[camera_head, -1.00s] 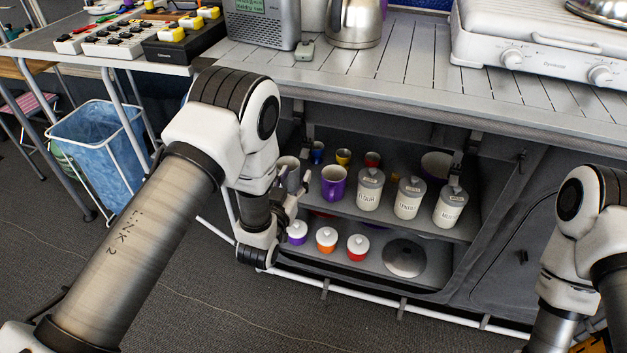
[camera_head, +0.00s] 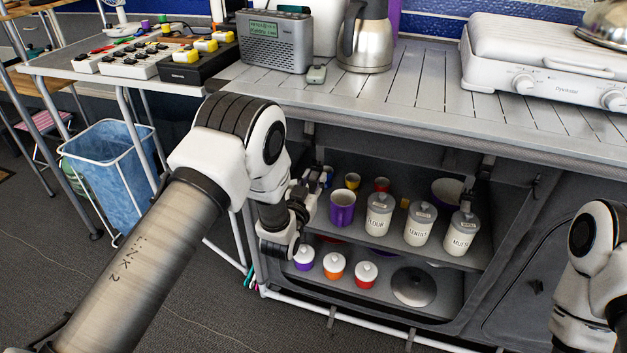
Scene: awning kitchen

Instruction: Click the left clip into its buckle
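A dark strap with a clip-like end (camera_head: 319,154) hangs from the counter's front edge at the upper left of the open shelf cabinet. A similar strap (camera_head: 486,168) hangs at the upper right. They are small and dark, and I cannot tell clip from buckle or whether either is joined. My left gripper (camera_head: 308,190) is just below the left strap, in front of the shelf's left end. Its fingers point up, and their gap is too small to read. I cannot tell whether it touches the strap. My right arm shows at the right edge; its gripper is out of view.
The cabinet shelves hold a purple mug (camera_head: 342,208), labelled canisters (camera_head: 379,214), small lidded pots (camera_head: 334,267) and a grey lid (camera_head: 413,287). Above, the counter (camera_head: 420,98) carries a radio (camera_head: 275,42), a kettle (camera_head: 366,40) and a white grill (camera_head: 540,60). A blue bin (camera_head: 108,175) stands left.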

